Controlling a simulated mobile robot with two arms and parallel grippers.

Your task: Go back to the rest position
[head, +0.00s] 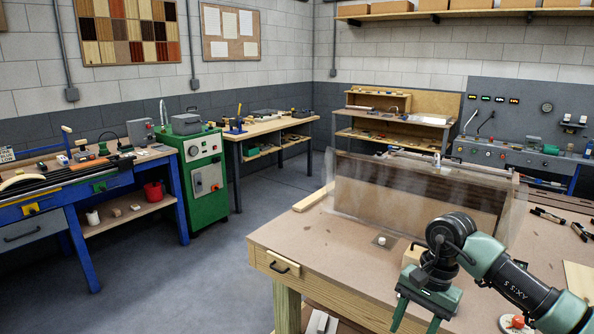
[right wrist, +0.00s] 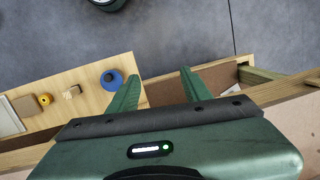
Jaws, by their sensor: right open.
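My right gripper (head: 417,318) is at the front of the wooden workbench (head: 300,240) in the head view, with its fingers pointing down. In the right wrist view its two green fingers (right wrist: 160,78) are spread apart with nothing between them. Below them show a light wooden surface (right wrist: 95,75) and the grey floor. My left gripper is not in view.
A brown panel box under clear film (head: 420,195) stands on the workbench.

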